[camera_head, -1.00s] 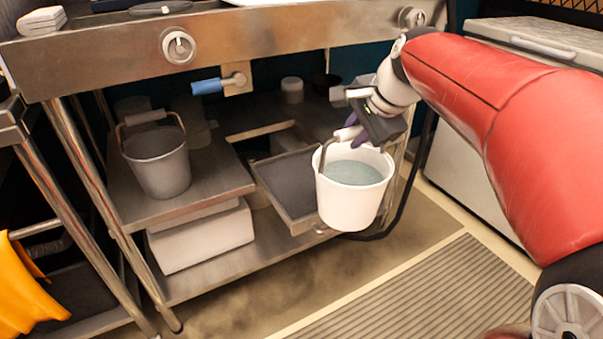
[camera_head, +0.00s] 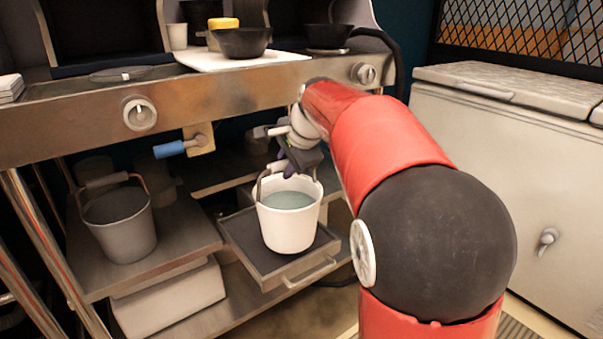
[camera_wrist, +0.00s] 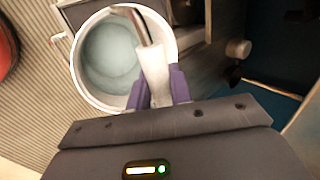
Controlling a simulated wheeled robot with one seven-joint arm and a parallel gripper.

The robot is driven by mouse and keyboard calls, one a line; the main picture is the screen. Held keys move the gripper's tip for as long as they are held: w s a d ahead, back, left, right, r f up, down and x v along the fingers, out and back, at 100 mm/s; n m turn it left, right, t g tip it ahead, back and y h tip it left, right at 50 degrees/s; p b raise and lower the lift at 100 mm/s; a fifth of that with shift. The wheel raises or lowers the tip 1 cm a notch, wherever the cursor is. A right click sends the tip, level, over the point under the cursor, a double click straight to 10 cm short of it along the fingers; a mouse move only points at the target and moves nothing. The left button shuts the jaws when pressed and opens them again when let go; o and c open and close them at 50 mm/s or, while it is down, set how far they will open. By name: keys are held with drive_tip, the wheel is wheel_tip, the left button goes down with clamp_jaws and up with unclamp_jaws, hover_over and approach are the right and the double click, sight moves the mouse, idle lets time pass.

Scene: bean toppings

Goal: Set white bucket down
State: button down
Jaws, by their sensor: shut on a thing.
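The white bucket (camera_head: 289,224) holds pale bluish contents and appears upright over the dark pull-out tray (camera_head: 243,233) under the counter. I cannot tell whether its base touches the tray. My gripper (camera_head: 288,172) is at the top of the bucket, shut on its handle. In the wrist view, the purple fingertips of my gripper (camera_wrist: 160,88) close on the white handle grip (camera_wrist: 154,72), with the white bucket (camera_wrist: 80,62) beyond it.
A grey metal bucket (camera_head: 121,226) stands on the shelf at left. A blue-handled lever (camera_head: 171,149) hangs under the counter. Dark bowls (camera_head: 241,42) and a white board (camera_head: 203,60) are on top. A white chest cabinet (camera_head: 500,170) stands at right.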

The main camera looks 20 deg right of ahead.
drive_tip(key=shift+w+a+f+p, duration=0.2)
drive_tip(key=shift+w+a+f, duration=0.2)
drive_tip(key=shift+w, duration=0.7)
drive_tip(key=shift+w+a+f+p, duration=0.3)
drive_tip(key=shift+w+f, duration=0.2)
drive_tip(key=shift+w, duration=0.6)
drive_tip(key=shift+w+a+f+p, duration=0.15)
drive_tip(key=shift+w+a+f, duration=0.25)
drive_tip(key=shift+w, duration=0.7)
drive_tip(key=shift+f, duration=0.2)
drive_tip(key=c, duration=1.3)
unclamp_jaws()
drive_tip(key=shift+s+f, duration=0.1)
drive_tip(key=shift+f, duration=0.05)
drive_tip(key=shift+o, duration=0.2)
